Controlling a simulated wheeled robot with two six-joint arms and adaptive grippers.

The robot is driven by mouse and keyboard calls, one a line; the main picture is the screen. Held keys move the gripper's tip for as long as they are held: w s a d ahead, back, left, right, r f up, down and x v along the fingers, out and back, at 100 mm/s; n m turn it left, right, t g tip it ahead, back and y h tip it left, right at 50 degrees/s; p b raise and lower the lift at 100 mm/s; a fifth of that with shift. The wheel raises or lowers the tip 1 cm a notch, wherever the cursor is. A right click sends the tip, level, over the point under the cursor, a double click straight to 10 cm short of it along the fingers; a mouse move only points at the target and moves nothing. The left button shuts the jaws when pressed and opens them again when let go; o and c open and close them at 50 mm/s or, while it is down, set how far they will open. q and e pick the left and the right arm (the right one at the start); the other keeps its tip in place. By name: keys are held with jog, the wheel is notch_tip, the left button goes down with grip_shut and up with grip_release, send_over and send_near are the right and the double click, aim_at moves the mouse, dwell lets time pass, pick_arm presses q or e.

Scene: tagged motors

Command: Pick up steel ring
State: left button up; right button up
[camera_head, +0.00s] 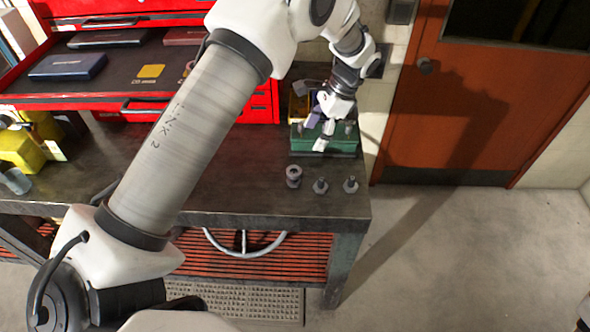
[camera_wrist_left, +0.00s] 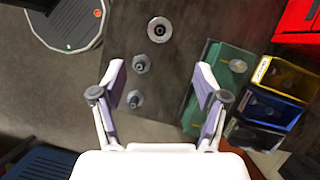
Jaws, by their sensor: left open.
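A grey steel ring-shaped part (camera_head: 293,176) stands on the dark workbench near its front right, leftmost of a row of three small grey parts. It also shows in the left wrist view (camera_wrist_left: 160,30), at top centre, with a dark centre hole. My left gripper (camera_head: 322,138) hangs above the green box, behind the row. In the left wrist view my left gripper (camera_wrist_left: 160,78) is open and empty. Its fingers are spread, and the ring lies beyond their tips, not between them. My right gripper is not in view.
Two grey shafted parts (camera_head: 320,185) (camera_head: 350,184) stand right of the ring. The green box (camera_wrist_left: 222,70) holds small parts, with yellow and dark bins (camera_wrist_left: 285,77) beside it. A red tool chest (camera_head: 150,60) stands behind.

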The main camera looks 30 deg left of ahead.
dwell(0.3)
pick_arm(q)
notch_tip(320, 180, down, 2)
jog(key=w+d+t+h, duration=0.2)
jog(key=w+d, duration=0.1)
jog(key=n+t+b, duration=0.4)
jog(key=n+t, duration=0.2)
jog(key=n, duration=0.8)
send_near(294, 172)
jog(key=shift+g+y, duration=0.3)
jog(key=x, duration=0.2)
jog(key=b+x, duration=0.1)
jog(key=x, duration=0.3)
jog(key=shift+w+d+f+b, duration=0.2)
jog(key=shift+w+f+b, duration=0.1)
jog(key=shift+w+b, duration=0.1)
jog(key=shift+w+a+f, duration=0.1)
jog(key=shift+a+f, duration=0.05)
jog(key=shift+f, duration=0.2)
jog(key=shift+m, duration=0.3)
jog(key=c, duration=1.2)
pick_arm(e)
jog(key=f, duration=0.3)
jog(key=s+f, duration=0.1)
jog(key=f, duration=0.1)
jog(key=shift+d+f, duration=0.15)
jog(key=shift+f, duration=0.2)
